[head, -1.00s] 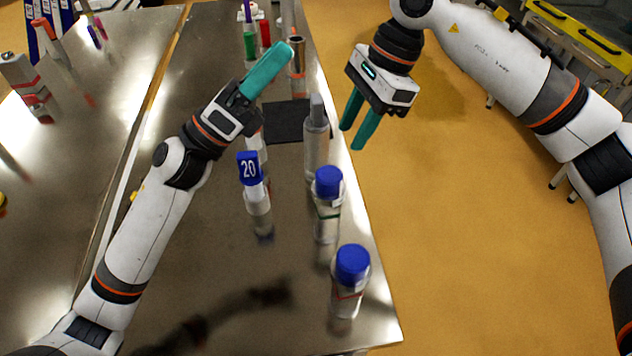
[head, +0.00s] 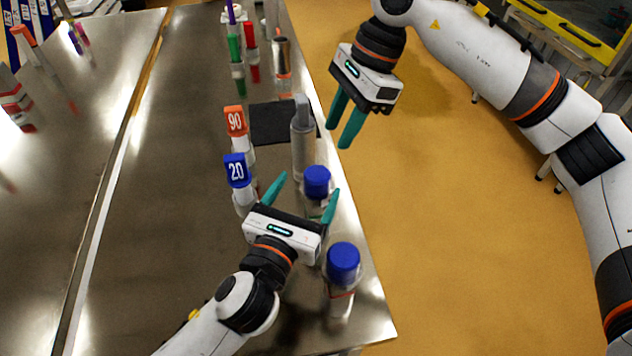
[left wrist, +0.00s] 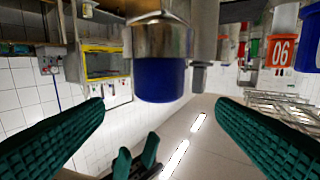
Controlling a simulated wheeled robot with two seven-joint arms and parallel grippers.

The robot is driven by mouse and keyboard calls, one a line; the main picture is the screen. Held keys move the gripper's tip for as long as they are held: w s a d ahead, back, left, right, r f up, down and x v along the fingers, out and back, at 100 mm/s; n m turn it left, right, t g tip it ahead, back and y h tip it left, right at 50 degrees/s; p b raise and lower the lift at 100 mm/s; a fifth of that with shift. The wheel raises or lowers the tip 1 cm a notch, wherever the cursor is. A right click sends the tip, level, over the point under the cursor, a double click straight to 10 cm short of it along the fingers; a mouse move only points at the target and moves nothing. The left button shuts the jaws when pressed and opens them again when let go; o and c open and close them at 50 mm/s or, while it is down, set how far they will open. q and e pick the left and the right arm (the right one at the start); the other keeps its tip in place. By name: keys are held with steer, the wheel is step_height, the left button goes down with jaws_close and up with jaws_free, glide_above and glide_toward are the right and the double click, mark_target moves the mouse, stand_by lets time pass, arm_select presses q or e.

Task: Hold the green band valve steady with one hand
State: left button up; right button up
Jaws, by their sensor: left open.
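In the left wrist view, the picture is upside down and the blue cap (left wrist: 160,80) hangs between the two fingertips, apart from both. My right gripper (head: 339,137) is open and empty, above the floor beyond the bench's right edge.
A blue-capped cylinder with a red band (head: 342,265) stands close in front. A grey cylinder (head: 303,145) stands behind the valve. Blue "20" (head: 238,172) and orange "90" (head: 236,122) tagged pieces stand to the left. A black mat (head: 272,122) lies behind.

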mark_target(311, 206)
arm_select(q)
step_height(311, 206, down, 6)
steer(key=shift+s+f, duration=0.1)
steer(key=shift+f, duration=0.05)
steer(key=x, duration=0.7)
steer(key=shift+w+d+r, duration=0.1)
steer(key=shift+w+r, duration=0.2)
